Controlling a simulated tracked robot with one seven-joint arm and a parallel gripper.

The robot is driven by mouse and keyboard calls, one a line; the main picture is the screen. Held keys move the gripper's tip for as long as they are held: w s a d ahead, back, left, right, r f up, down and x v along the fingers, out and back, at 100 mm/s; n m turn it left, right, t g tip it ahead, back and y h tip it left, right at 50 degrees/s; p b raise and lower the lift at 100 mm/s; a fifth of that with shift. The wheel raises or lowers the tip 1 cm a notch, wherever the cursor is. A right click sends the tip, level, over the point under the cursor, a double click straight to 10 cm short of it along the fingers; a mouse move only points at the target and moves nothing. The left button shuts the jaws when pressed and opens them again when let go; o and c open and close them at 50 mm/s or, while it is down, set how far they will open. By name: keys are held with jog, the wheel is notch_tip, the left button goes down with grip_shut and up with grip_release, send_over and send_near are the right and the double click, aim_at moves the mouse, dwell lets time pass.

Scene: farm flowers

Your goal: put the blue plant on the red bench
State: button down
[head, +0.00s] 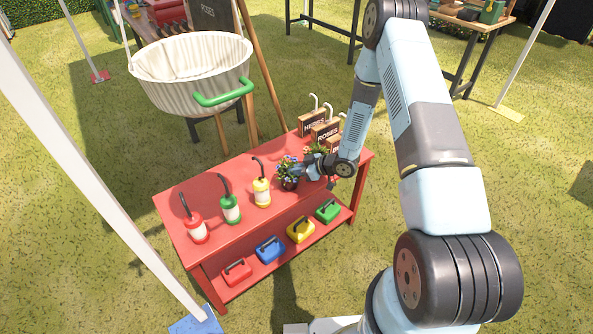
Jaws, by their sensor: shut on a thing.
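The fingertips are small and partly hidden by the leaves. The pot appears at or just above the bench top; I cannot tell whether it touches.
Another leafy plant (318,149) and wooden signs (326,130) are behind my gripper. Coloured boxes (270,249) sit on the lower shelf.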

jog(key=c, duration=1.3)
grip_release()
jog(key=shift+o, duration=0.2)
jog(key=v, duration=1.2)
jog(key=w+d+r+m+t+h, duration=0.1)
jog(key=w+d+r+t+h, duration=0.2)
jog(key=r, duration=0.4)
jog(key=w+d+r+m+h, duration=0.1)
jog(key=w+d+r+h, duration=0.25)
jog(key=r, duration=0.45)
jog(key=s+d+r+m+h, duration=0.2)
jog(key=d+r, duration=0.1)
jog(key=r, duration=0.5)
jog(key=s+d+r+m+h, duration=0.2)
jog(key=s+d+r+h, duration=0.1)
jog(key=r, duration=0.5)
jog(key=s+d+r+m+h, duration=0.15)
jog(key=s+r+m, duration=0.35)
jog(key=s+r, duration=0.75)
jog(key=s+a+r+m+g, duration=0.1)
jog(key=s+a, duration=0.1)
jog(key=s, duration=0.7)
jog(key=s+a+r+m+g+y, duration=0.1)
jog(key=s+a+r, duration=0.1)
jog(key=s, duration=0.7)
jog(key=shift+m+y, duration=0.3)
